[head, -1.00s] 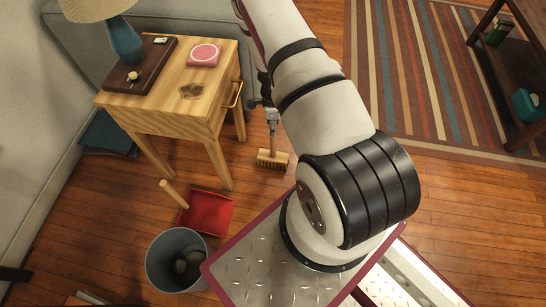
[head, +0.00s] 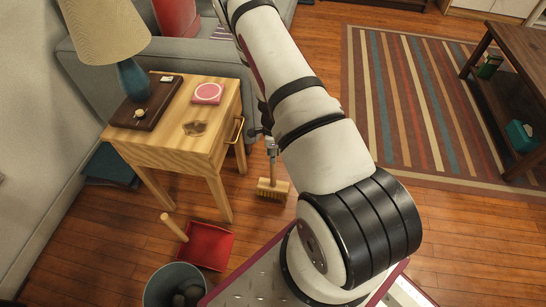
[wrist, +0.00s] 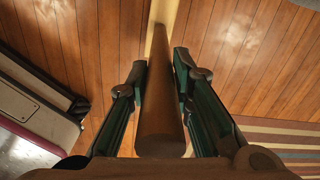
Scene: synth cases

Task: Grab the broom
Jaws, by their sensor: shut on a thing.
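The broom (head: 273,187) stands roughly upright beside the side table in the head view, its pale bristles at floor level. Whether they touch the floor I cannot tell.
The wooden side table (head: 170,150) with a lamp (head: 131,80) stands close left of the broom. A red dustpan (head: 207,245) and a grey bin (head: 174,284) are nearer. A striped rug (head: 410,110) and dark shelf (head: 495,100) are right; open floor lies between.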

